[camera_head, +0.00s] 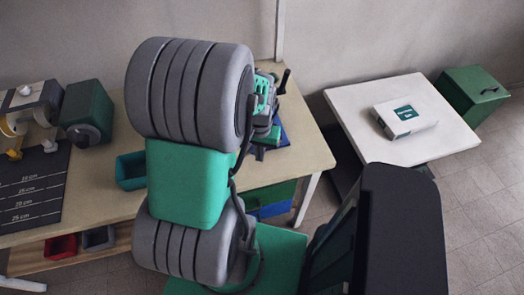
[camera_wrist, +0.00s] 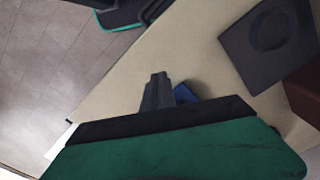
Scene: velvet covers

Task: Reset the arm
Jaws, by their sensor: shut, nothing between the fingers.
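My arm (camera_head: 190,185), with grey ribbed joints and a green link, rises in the middle of the head view, in front of the work table. My gripper (camera_wrist: 157,78) shows in the wrist view. Its dark fingers are together, with nothing between them, over the pale table top (camera_wrist: 185,50). A small blue thing (camera_wrist: 184,93) shows beside the fingers; I cannot tell its distance from them. In the head view the arm hides part of the table, and I cannot make out the fingers there.
A green device with a dark handle (camera_head: 265,105) shows right of my arm. A teal bin (camera_head: 131,170), green machine (camera_head: 87,113) and dark ruled mat (camera_head: 35,190) occupy the table's left. A white table (camera_head: 440,140) at right bears a white box (camera_head: 405,116); a green case (camera_head: 472,92) stands behind.

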